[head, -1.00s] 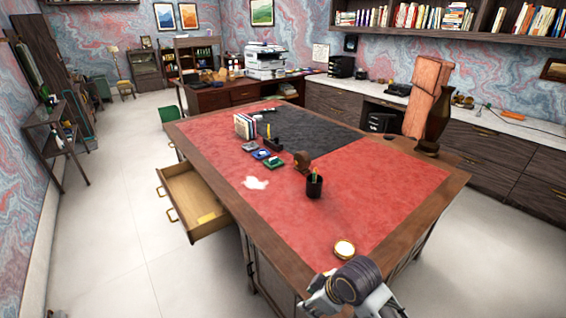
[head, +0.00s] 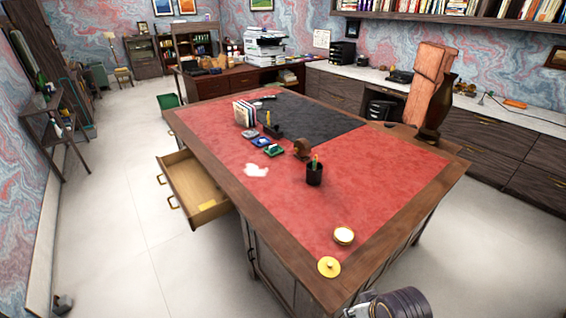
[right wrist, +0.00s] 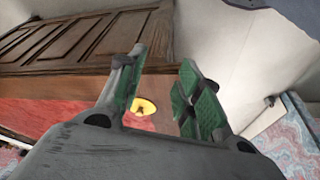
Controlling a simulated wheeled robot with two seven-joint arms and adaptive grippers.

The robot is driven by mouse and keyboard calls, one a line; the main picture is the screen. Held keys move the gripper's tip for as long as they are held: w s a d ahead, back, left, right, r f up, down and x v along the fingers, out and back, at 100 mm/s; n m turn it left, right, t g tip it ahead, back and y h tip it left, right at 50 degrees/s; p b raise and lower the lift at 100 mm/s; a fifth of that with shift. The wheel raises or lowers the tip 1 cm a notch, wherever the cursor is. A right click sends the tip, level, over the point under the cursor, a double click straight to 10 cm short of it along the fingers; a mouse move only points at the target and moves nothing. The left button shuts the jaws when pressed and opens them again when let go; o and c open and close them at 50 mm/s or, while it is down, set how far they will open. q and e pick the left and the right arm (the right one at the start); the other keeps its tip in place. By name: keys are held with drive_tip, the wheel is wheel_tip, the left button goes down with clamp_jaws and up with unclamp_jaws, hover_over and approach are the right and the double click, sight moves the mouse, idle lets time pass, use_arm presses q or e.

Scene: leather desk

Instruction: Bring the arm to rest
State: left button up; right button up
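My right gripper (right wrist: 160,72) is open and empty in the right wrist view, its two green-padded fingers apart. A round yellow lid with a small knob (head: 329,267) lies on the near wooden border of the desk (head: 270,232). It also shows between the finger bases in the right wrist view (right wrist: 143,106). A round tin with a white top and gold rim (head: 344,236) stands on the red leather just behind the lid. In the head view my right arm shows at the bottom edge, off the desk's near corner, its fingers mostly cut off. My left gripper is out of view.
A black pen cup (head: 314,174), a brown tape dispenser (head: 302,149) and a row of books (head: 244,113) stand on the desk. A drawer (head: 197,187) is pulled out at the left side. The floor around the desk is clear.

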drive_tip(key=s+d+f+g, duration=0.1)
drive_tip(key=s+f, duration=0.1)
drive_tip(key=f, duration=1.5)
drive_tip(key=s+d+f+g, duration=0.1)
drive_tip(key=s+d+f, duration=0.1)
drive_tip(key=f, duration=1.5)
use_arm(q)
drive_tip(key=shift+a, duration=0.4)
use_arm(e)
drive_tip(key=s+d+f, duration=0.2)
drive_tip(key=s+f, duration=0.7)
drive_tip(key=s, duration=0.2)
drive_tip(key=s+d+f+h, duration=0.1)
drive_tip(key=s+d+f, duration=0.1)
drive_tip(key=s+f, duration=0.8)
drive_tip(key=shift+s+d+g, duration=0.2)
drive_tip(key=shift+s+g, duration=0.1)
drive_tip(key=shift+s, duration=0.2)
